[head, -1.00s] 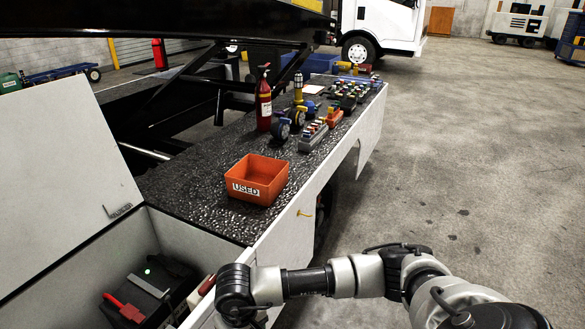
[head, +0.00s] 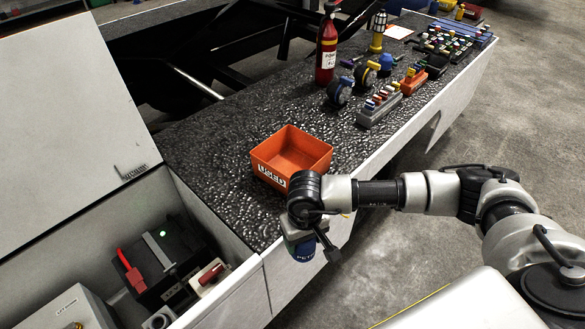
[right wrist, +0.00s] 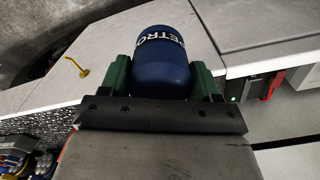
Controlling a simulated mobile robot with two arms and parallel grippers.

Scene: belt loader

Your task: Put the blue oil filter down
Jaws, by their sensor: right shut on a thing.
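In the right wrist view the filter (right wrist: 160,70) sits between the two green fingers (right wrist: 162,82). The orange bin stands on the black speckled bench top (head: 225,135), and the part of its inside that I see is empty. My left gripper is not in view.
An open compartment at lower left holds a black battery-like box (head: 165,258) with a red clamp. A red extinguisher (head: 327,48), gauges (head: 339,91) and a grey rack (head: 379,107) stand farther back. Bench top is clear left of the bin.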

